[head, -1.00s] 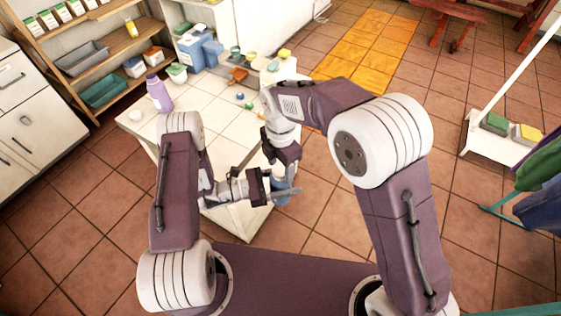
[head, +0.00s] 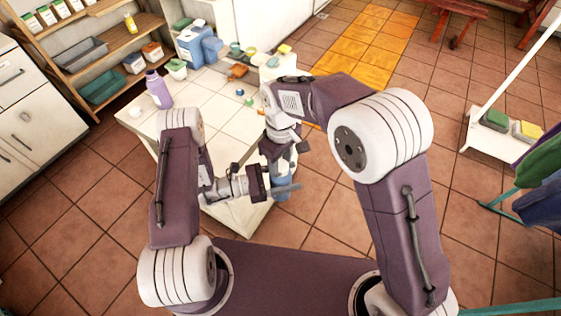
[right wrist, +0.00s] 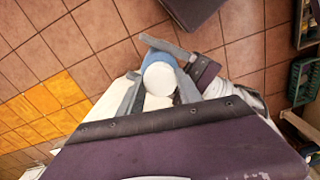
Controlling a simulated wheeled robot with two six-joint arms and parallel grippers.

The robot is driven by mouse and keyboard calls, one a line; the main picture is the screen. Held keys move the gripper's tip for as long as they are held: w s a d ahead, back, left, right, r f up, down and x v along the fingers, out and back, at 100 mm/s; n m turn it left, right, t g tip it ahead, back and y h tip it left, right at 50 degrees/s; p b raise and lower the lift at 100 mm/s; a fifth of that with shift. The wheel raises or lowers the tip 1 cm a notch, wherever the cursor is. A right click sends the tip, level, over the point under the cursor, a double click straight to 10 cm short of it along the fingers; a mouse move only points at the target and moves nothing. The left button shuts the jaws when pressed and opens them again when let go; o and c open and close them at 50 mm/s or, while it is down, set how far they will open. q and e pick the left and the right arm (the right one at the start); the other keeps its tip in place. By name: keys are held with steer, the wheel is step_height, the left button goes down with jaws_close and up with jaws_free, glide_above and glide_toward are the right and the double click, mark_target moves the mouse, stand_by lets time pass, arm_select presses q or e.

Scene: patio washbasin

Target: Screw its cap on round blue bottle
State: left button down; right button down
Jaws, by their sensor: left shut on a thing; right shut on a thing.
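The round blue bottle (head: 282,185) is upright near the front right corner of the white tiled table, partly hidden by my grippers. My left gripper (head: 284,191) is shut around its side, coming in level from the left. My right gripper (head: 287,160) points down above the bottle. In the right wrist view, the right gripper (right wrist: 160,85) is shut on the round white cap (right wrist: 160,78), which lines up over the blue bottle (right wrist: 158,55). I cannot tell whether the cap is seated on the neck.
The white table (head: 212,106) has a purple bottle (head: 158,90) at its left, and a blue container (head: 192,47) and small items at the back. Shelves (head: 110,50) stand behind left. A broom-like handle with a white tray (head: 490,140) is at the right.

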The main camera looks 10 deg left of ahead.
steer(key=m, duration=0.5)
steer(key=shift+m, duration=0.4)
steer(key=c, duration=0.7)
jaws_free()
step_height(320, 180, up, 12)
steer(key=shift+r, duration=0.1)
steer(key=s+d+f+m, duration=0.15)
steer(key=d+f, duration=0.25)
steer(key=d, duration=0.4)
steer(key=d+f+m, duration=0.2)
steer(key=d+f, duration=0.2)
steer(key=d, duration=0.3)
steer(key=s+d+f, duration=0.2)
steer(key=s+d, duration=0.1)
steer(key=s+d+f+m, duration=0.1)
steer(key=s+d, duration=0.1)
steer(key=d, duration=0.1)
steer(key=s+d+f+m+t, duration=0.1)
steer(key=s+d+f, duration=0.1)
steer(key=s+d, duration=0.1)
steer(key=shift+s+d+f+m, duration=0.25)
steer(key=shift+s+d+f, duration=0.05)
steer(key=shift+f, duration=0.05)
